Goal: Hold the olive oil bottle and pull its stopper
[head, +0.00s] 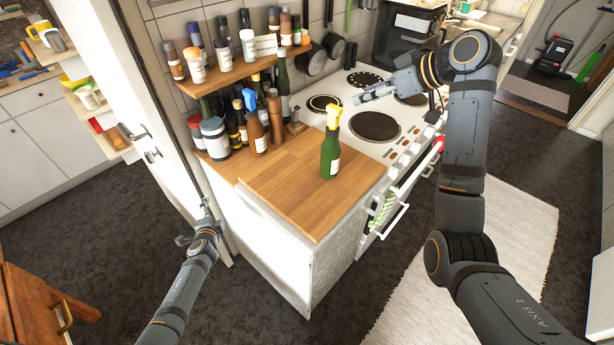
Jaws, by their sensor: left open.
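The olive oil bottle (330,158) is green with a pale label and stands upright on the wooden worktop, near its front right part. Its yellow stopper (334,115) sits in the neck. My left gripper (196,222) is open and empty, low beside the left side of the cabinet, well apart from the bottle. My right gripper (366,97) is over the cooker, up and to the right of the bottle, touching neither bottle nor stopper. Its fingers are seen small and side-on, so I cannot tell their opening.
Several bottles and jars crowd the back left of the worktop (290,195), among them a brown bottle with a blue top (256,130). A spice shelf (225,76) hangs above. The white cooker (392,147) adjoins on the right. The worktop's front is clear.

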